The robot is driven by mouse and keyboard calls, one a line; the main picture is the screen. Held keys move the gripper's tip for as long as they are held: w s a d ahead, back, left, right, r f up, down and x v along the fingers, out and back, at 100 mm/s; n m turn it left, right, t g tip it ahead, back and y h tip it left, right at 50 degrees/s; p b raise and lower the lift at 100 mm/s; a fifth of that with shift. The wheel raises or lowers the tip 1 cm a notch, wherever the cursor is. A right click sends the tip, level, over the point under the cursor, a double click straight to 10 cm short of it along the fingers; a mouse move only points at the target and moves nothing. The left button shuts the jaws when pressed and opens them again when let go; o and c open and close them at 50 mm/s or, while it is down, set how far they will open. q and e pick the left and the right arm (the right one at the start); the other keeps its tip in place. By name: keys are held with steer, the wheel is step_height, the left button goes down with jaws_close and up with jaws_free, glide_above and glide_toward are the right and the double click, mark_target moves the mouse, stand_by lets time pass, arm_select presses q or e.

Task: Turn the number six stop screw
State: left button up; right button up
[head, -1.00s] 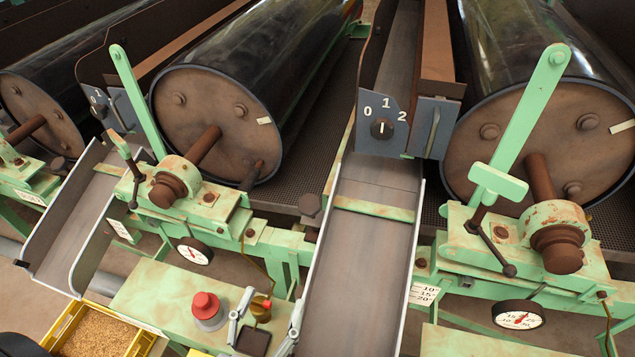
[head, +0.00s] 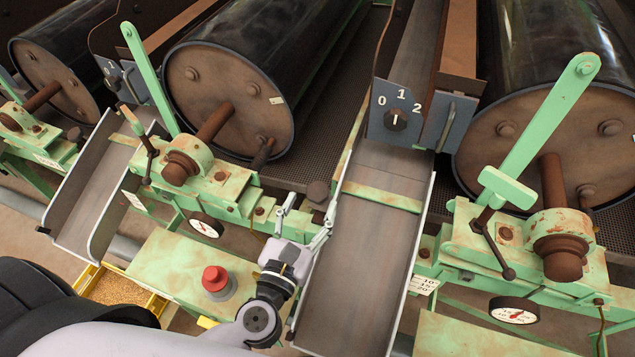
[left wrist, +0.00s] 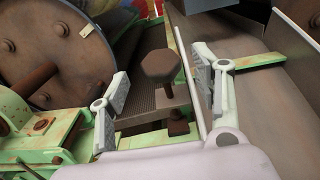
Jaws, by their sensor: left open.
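A rusty brown hex-headed screw (head: 318,192) stands by the mesh between the middle drum and the grey chute. I see no number on it. In the left wrist view, its large head (left wrist: 160,67) shows above a smaller rusty block. My left gripper (head: 308,207) is open and empty, just in front of the screw in the head view. In the left wrist view, its fingers (left wrist: 163,76) appear on either side of the screw head, with a gap on both sides. I cannot tell whether the head is within their reach. My right gripper is not in view.
The grey chute (head: 365,265) has a raised wall close to the right finger. The drum (head: 228,105), green bearing stand (head: 205,188) and dial gauge (head: 205,225) are to the left. A red button (head: 215,278) is on the green bench (head: 180,262). A numbered switch (head: 397,119) is above the chute.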

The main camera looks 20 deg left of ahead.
mark_target(316, 195)
arm_select(q)
steer(key=w+p, duration=0.1)
steer(key=w, duration=0.4)
steer(key=shift+d, duration=0.1)
steer(key=shift+c, duration=0.6)
steer(key=c, duration=1.1)
